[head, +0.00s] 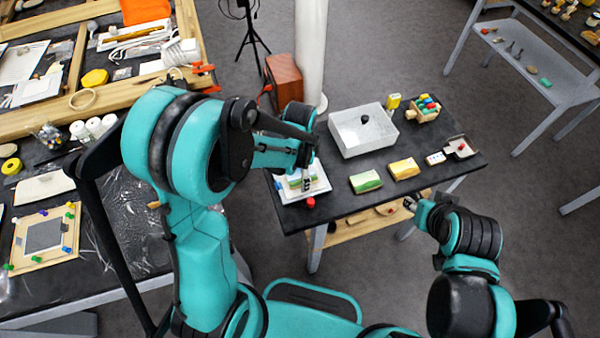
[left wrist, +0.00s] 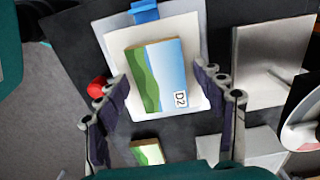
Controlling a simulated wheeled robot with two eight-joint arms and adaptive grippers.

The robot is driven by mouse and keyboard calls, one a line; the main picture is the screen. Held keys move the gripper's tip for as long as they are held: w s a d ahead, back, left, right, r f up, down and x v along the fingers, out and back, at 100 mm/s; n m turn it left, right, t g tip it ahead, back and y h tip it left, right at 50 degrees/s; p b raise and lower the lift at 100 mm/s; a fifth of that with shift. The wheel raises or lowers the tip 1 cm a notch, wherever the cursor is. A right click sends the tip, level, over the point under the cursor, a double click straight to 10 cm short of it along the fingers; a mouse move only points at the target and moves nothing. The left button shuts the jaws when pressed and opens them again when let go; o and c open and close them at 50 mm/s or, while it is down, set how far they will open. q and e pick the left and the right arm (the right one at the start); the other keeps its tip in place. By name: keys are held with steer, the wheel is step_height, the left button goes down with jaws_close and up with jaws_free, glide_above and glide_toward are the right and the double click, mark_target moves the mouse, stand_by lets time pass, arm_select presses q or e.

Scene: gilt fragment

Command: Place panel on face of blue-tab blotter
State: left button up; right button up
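The panel (left wrist: 155,75), painted green, white and blue and marked D2, lies within the white face of the blotter (left wrist: 187,30) in the left wrist view. The blotter has a blue tab (left wrist: 145,10) at its top edge there. In the head view the blotter (head: 318,188) sits at the table's left end, partly hidden by my left gripper (head: 305,182). The left wrist view shows that gripper's fingers (left wrist: 162,88) spread on both sides of the panel, with gaps beside it. My right gripper (head: 409,204) is off the table's front edge, too small to read.
A red knob (head: 310,202) is beside the blotter. A green panel (head: 366,181) and a yellow panel (head: 404,169) lie to the right on the dark table. A white bin (head: 350,140) stands behind them. A crate of coloured blocks (head: 424,113) is at the back right.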

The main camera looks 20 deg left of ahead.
mark_target(300, 176)
arm_select(q)
steer(key=shift+r, duration=0.1)
steer(key=shift+r, duration=0.2)
step_height(300, 176, up, 11)
steer(key=p, duration=0.4)
steer(key=s+a+r+n+t, duration=0.4)
steer(key=s+r+n+t, duration=0.3)
steer(key=s+n, duration=0.3)
steer(key=shift+s+a+r+n, duration=0.15)
steer(key=shift+a+r+n, duration=0.2)
steer(key=shift+r+n, duration=0.3)
step_height(300, 176, down, 7)
steer(key=b, duration=0.7)
